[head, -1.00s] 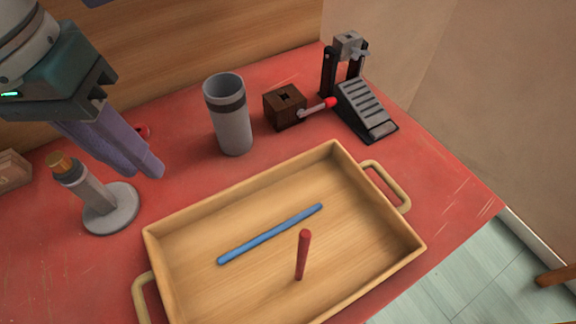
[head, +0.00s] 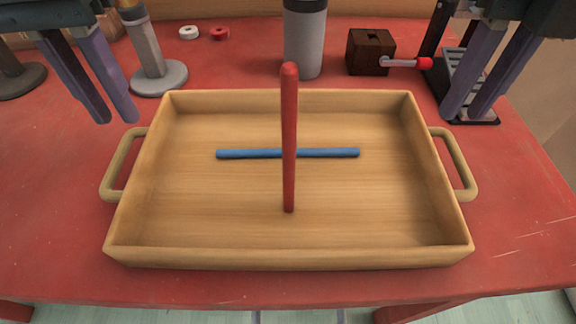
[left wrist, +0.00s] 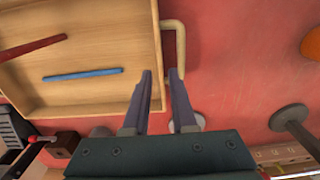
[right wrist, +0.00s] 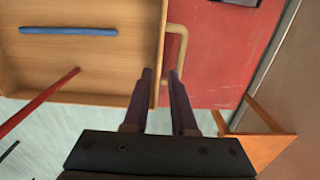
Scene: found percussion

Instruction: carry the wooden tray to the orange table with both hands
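The wooden tray (head: 190,257) rests on the red table (head: 50,220), with a looped handle at each end. A blue stick (head: 330,153) lies flat in it, and a red stick (head: 289,130) stands upright from its floor. My left gripper (head: 117,120) is open and empty, above and behind the left handle (head: 112,170); that handle also shows just beyond its fingertips in the left wrist view (left wrist: 181,50). My right gripper (head: 460,117) is open and empty, near the right handle (head: 460,165), which also shows in the right wrist view (right wrist: 183,50).
A grey cylinder (head: 304,45), a dark wooden box with a crank (head: 370,50) and a black pedal (head: 465,75) stand behind the tray. A round-based grey stand (head: 158,75) is at back left. An orange-brown wooden piece of furniture (right wrist: 262,148) stands beyond the red table.

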